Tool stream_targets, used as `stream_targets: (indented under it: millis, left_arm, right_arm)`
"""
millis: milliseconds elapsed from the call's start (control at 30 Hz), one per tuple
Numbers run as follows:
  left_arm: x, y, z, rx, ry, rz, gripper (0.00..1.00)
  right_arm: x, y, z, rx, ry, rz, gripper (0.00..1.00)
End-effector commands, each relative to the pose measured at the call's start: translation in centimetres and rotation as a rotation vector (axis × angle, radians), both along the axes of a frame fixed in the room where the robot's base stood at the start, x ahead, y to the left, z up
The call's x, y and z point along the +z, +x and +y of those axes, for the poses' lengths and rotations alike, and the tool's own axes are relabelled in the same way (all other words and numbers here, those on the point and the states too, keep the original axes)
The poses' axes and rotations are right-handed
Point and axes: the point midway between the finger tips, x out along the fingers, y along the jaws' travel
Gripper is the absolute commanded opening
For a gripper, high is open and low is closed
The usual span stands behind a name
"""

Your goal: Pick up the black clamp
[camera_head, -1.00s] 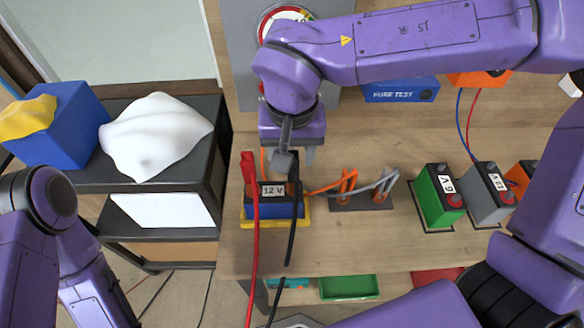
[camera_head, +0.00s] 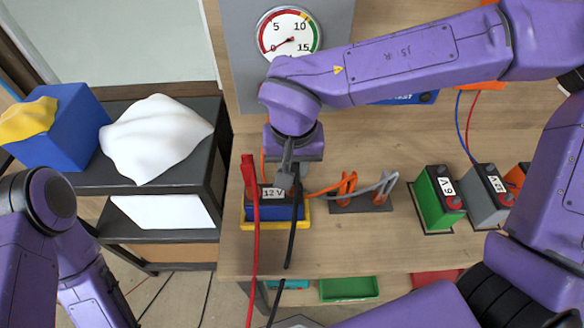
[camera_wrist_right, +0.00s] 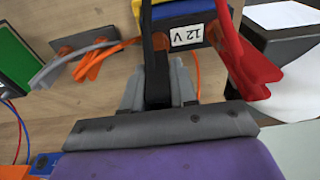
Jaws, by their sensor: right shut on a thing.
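The black clamp (camera_wrist_right: 154,70) is between the fingers of my right gripper (camera_wrist_right: 158,88) in the right wrist view. The gripper is shut on it. In the head view my right gripper (camera_head: 291,178) is just above the blue 12 V battery (camera_head: 275,212), at its right end, and hides most of the clamp. A black cable (camera_head: 292,235) hangs from there. A red clamp (camera_head: 249,175) with a red cable stands at the battery's left end. Whether the black clamp touches the battery post cannot be told. My left gripper is out of view.
Orange and grey clamps (camera_head: 347,187) stand on a dark plate right of the battery. Green (camera_head: 437,195) and grey (camera_head: 486,190) batteries stand further right. A gauge (camera_head: 288,33) is behind. A cart (camera_head: 170,190) with a white cloth (camera_head: 155,137) stands left of the bench.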

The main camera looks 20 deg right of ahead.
Motion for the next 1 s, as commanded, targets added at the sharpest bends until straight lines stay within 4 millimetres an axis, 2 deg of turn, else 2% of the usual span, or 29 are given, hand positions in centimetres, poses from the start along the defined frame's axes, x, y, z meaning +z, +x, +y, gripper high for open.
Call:
stream_targets:
  millis: [200, 433, 600, 700, 833, 1000]
  left_arm:
    - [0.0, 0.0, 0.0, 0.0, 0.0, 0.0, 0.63]
    - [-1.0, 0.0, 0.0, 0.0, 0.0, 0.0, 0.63]
    - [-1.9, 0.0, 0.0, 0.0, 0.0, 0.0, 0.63]
    - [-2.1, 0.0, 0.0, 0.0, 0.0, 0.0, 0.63]
    - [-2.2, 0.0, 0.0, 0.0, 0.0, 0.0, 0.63]
    - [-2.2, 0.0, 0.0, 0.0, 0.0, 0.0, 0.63]
  right_arm:
    - [3.3, -0.1, 0.3, 0.0, 0.001, -0.003, 0.0]
    - [9.0, -3.0, 5.0, 0.005, -0.001, -0.004, 0.0]
    - [10.9, -5.5, 9.1, 0.004, -0.002, -0.002, 0.0]
    - [11.8, -6.5, 10.7, 0.003, 0.0, 0.0, 0.0]
    - [12.5, -7.2, 11.7, 0.0, 0.0, 0.001, 0.0]
    - [12.7, -7.3, 12.0, 0.0, 0.0, 0.001, 0.0]
